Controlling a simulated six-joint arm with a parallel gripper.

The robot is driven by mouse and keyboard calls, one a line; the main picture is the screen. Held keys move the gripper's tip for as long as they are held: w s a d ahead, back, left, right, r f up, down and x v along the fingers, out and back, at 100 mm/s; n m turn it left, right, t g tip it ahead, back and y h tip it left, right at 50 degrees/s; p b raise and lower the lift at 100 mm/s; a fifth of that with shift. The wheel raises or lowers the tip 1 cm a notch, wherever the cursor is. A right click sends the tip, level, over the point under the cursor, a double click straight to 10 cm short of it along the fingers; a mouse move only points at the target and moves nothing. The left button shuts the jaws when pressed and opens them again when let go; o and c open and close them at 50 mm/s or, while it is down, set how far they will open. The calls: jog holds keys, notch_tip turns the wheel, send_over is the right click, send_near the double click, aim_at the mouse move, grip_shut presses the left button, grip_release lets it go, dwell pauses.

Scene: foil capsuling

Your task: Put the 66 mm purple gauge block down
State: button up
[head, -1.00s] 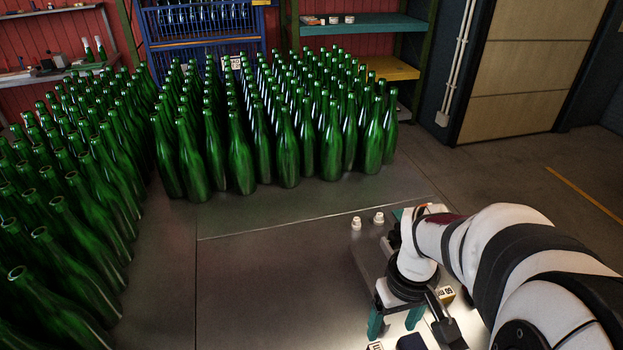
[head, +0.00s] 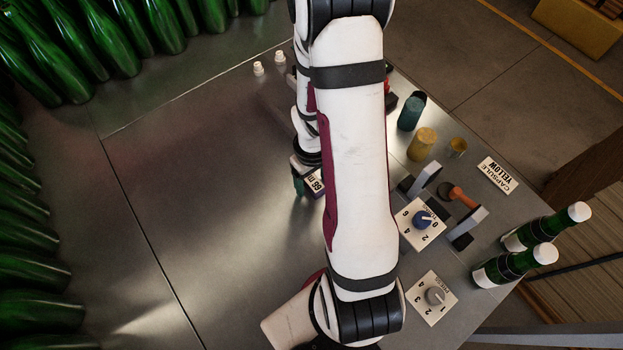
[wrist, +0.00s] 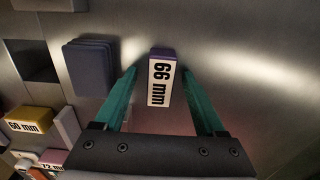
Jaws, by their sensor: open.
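The 66 mm purple gauge block (wrist: 162,56) is on the bare metal table in the wrist view, its white label facing the camera. My gripper (wrist: 160,74) is open, with one teal finger on each side of the block. A gap shows between each finger and the block, so neither appears to touch it. In the head view the block's label (head: 316,181) shows just below my wrist, partly hidden by my arm, with one teal finger at its left.
A yellow 60 mm block (wrist: 28,119) and a dark pad stack (wrist: 89,68) lie to the left in the wrist view. Two dial plates (head: 422,224), teal and yellow cylinders (head: 422,144) and two foil-topped bottles (head: 520,262) stand right of my arm. The table's left part is clear.

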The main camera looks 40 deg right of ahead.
grip_shut()
jog(key=shift+r, duration=0.15)
